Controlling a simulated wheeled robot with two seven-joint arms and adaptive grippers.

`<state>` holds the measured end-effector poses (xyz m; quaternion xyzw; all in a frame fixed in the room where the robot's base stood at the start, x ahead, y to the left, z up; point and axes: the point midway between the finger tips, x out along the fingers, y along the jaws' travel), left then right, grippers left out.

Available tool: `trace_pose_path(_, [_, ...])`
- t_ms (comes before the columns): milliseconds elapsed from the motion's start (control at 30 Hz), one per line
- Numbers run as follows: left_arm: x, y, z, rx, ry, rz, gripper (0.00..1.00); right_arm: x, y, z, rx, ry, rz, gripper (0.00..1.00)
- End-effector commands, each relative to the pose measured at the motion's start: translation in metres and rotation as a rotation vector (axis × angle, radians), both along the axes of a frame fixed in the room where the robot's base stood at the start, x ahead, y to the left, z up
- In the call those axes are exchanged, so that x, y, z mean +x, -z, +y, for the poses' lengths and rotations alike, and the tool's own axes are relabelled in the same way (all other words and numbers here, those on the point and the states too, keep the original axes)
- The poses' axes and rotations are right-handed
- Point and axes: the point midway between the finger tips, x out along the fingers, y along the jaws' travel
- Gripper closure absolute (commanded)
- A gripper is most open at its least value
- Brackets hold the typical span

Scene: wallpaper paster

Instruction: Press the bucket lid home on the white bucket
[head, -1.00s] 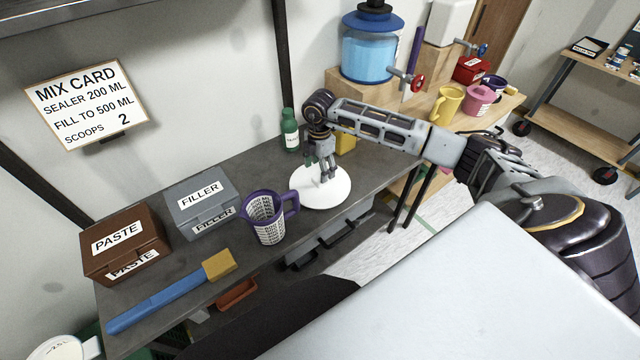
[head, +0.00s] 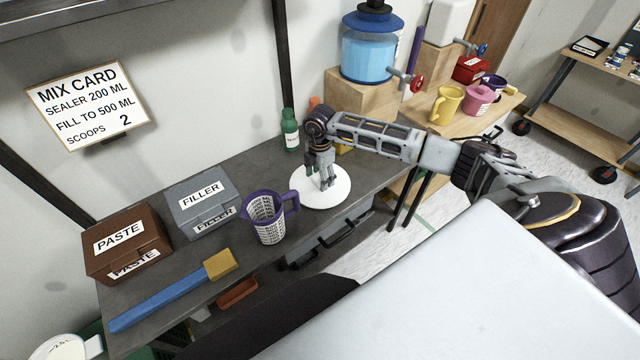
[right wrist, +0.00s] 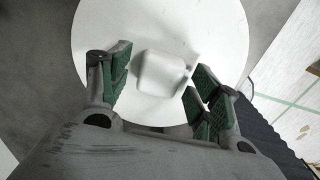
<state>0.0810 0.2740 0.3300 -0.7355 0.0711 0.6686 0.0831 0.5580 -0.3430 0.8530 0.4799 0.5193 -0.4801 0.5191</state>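The round white lid (head: 312,201) lies flat on the dark bench. In the right wrist view, the lid (right wrist: 100,35) has a pale block-shaped handle (right wrist: 163,72) on top. My right gripper (head: 325,186) points down over the lid. In the right wrist view, my right gripper (right wrist: 160,88) is open, with green-padded fingers on either side of the handle and gaps showing. I cannot tell how far the fingertips are above the lid. A white round thing (head: 66,348) is cut off at the bottom left; I cannot tell if it is the white bucket. My left gripper is not in view.
A purple measuring jug (head: 266,222) stands close left of the lid. A grey filler box (head: 203,205), brown paste box (head: 125,245) and blue-handled brush (head: 175,290) lie further left. A green bottle (head: 290,132) stands behind. The bench's front edge is close to the lid.

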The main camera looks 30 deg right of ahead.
Motion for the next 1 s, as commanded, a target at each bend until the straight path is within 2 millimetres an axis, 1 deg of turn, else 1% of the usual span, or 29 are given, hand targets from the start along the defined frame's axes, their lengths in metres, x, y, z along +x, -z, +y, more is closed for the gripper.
trace_pose_path(33, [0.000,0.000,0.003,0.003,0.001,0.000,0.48,0.000,0.000,0.000,0.000,0.000,0.000,0.48])
trace_pose_path(200, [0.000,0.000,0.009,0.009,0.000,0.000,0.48,0.000,0.000,0.000,0.000,0.000,0.000,0.70])
trace_pose_path(300, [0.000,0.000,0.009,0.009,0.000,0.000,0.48,0.000,0.000,0.000,0.000,0.000,0.000,0.83])
trace_pose_path(333, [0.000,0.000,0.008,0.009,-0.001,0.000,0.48,0.000,0.000,0.000,0.000,0.000,-0.001,0.84])
trace_pose_path(567, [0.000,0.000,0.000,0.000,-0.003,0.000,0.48,0.000,-0.001,0.000,0.000,0.000,-0.001,0.84])
trace_pose_path(733, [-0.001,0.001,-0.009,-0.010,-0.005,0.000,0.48,0.001,-0.007,0.000,0.000,0.000,-0.002,0.84])
trace_pose_path(867, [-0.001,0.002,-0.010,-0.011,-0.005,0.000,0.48,0.001,-0.018,0.000,0.001,0.000,-0.003,0.84])
trace_pose_path(1000, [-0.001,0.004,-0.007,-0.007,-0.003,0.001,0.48,0.001,-0.036,-0.001,0.000,0.000,-0.004,0.84])
